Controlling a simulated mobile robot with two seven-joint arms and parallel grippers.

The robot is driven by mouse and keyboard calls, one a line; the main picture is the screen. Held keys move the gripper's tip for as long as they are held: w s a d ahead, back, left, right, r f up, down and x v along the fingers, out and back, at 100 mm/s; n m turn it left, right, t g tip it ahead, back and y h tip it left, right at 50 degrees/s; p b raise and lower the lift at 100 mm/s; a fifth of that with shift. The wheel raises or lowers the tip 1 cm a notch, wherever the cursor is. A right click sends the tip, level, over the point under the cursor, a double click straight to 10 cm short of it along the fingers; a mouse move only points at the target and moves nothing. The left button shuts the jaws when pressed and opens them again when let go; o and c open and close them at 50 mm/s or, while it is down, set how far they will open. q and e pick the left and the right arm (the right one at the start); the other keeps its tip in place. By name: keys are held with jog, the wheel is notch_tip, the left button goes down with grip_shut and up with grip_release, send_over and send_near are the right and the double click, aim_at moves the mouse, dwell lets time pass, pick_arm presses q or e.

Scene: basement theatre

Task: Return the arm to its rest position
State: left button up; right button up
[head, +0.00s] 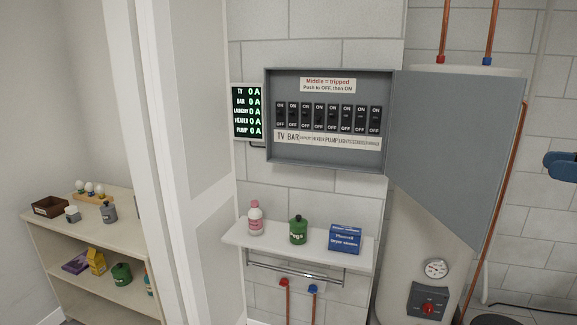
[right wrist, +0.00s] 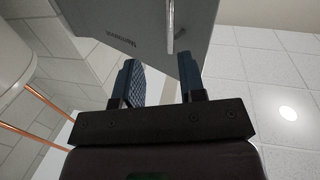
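My right gripper (head: 561,167) shows only in part at the right edge of the head view, right of the open grey panel door (head: 450,150). In the right wrist view my right gripper (right wrist: 160,85) has its two blue fingers spread apart, with nothing held between them. Beyond the fingers is a grey panel (right wrist: 150,35) with small lettering and a pale bar-like handle (right wrist: 170,22); it looks like the panel door. My left gripper is out of view. The breaker panel (head: 328,152) on the wall has its row of black switches uncovered.
A green display (head: 247,111) reads 0 A on every line. A wall shelf (head: 290,249) holds a pink bottle (head: 255,219), a green container (head: 298,230) and a blue box (head: 345,239). A white tank (head: 410,250) with copper pipes stands behind the door. A low shelf unit is at left.

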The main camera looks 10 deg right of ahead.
notch_tip(320, 180, down, 24)
jog(key=t+h, duration=0.2)
jog(key=h, duration=0.8)
jog(key=s+a+f+h, duration=0.25)
jog(key=a+f, duration=0.25)
jog(key=f, duration=0.5)
jog(key=s+a+f+m+g, duration=0.1)
jog(key=s+a+f+m, duration=0.1)
jog(key=s+a+f, duration=0.35)
jog(key=s+a+f+m+g, duration=0.1)
jog(key=s+a+f+m, duration=0.1)
jog(key=a+f, duration=0.55)
jog(key=s+a+f+m, duration=0.1)
jog(key=s+a+m, duration=0.1)
jog(key=a, duration=0.7)
jog(key=s+a+f+m, duration=0.2)
jog(key=s+a+m, duration=0.1)
jog(key=a, duration=0.6)
jog(key=shift+a+m+h, duration=0.2)
jog(key=shift+m+h, duration=0.2)
jog(key=shift+h, duration=0.05)
jog(key=shift+s+d, duration=0.1)
